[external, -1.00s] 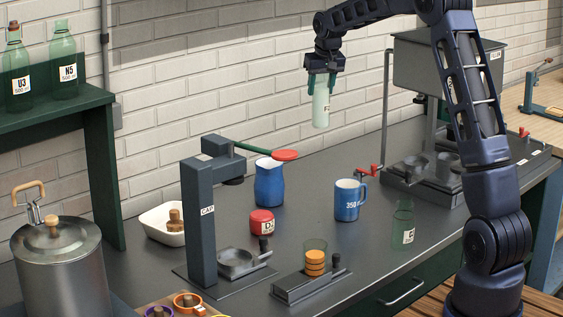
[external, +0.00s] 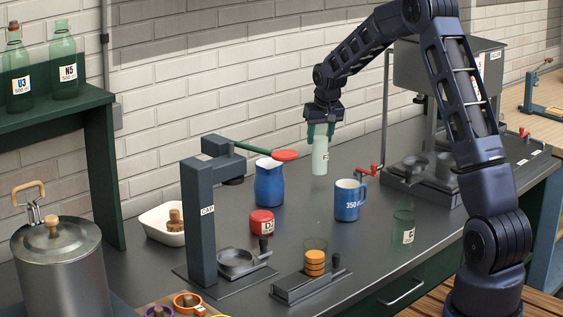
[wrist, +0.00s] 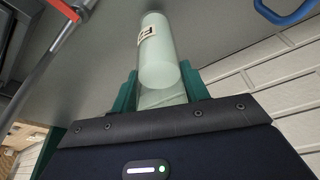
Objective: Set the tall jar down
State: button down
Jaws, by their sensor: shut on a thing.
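The tall jar (external: 320,157) is pale green, with a white label, and upright. My gripper (external: 321,133) is shut on its upper part, above the back of the dark bench between the blue jug and the blue mug. The jar's base is at or just above the bench top; I cannot tell if it touches. In the wrist view the jar (wrist: 158,50) stands between the green fingers of my gripper (wrist: 160,90), its label partly turned away.
The blue jug (external: 269,183) stands left of the jar and the blue mug (external: 347,203) in front right. A red crank (external: 372,170) is close on the right. A red tin (external: 262,222) and a clear green glass (external: 403,224) stand nearer the front. Bare bench (external: 315,222) lies between them.

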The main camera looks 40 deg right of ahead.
jog(key=shift+f, duration=1.15)
jog(key=c, duration=0.7)
grip_release()
jog(key=shift+f, duration=0.15)
jog(key=v, duration=1.2)
jog(key=s+a+r+n, duration=0.1)
jog(key=s+a+r, duration=0.7)
jog(key=s+r, duration=0.25)
jog(key=s+a+r+n, duration=0.1)
jog(key=s+a, duration=0.2)
jog(key=s, duration=0.5)
jog(key=s+a+r+n+t, duration=0.1)
jog(key=s+a, duration=0.3)
jog(key=s, duration=0.5)
jog(key=s+a+r, duration=0.2)
jog(key=s+a, duration=0.1)
jog(key=s, duration=0.5)
jog(key=shift+n+y, duration=0.6)
jog(key=shift+n, duration=0.2)
jog(key=s+a+f, duration=0.1)
jog(key=s, duration=0.3)
jog(key=s+a+f, duration=0.1)
jog(key=s, duration=0.4)
jog(key=s+a+f, duration=0.1)
jog(key=s+f, duration=0.1)
jog(key=s, duration=0.2)
jog(key=shift+s+a+f, duration=0.15)
jog(key=shift+a, duration=0.05)
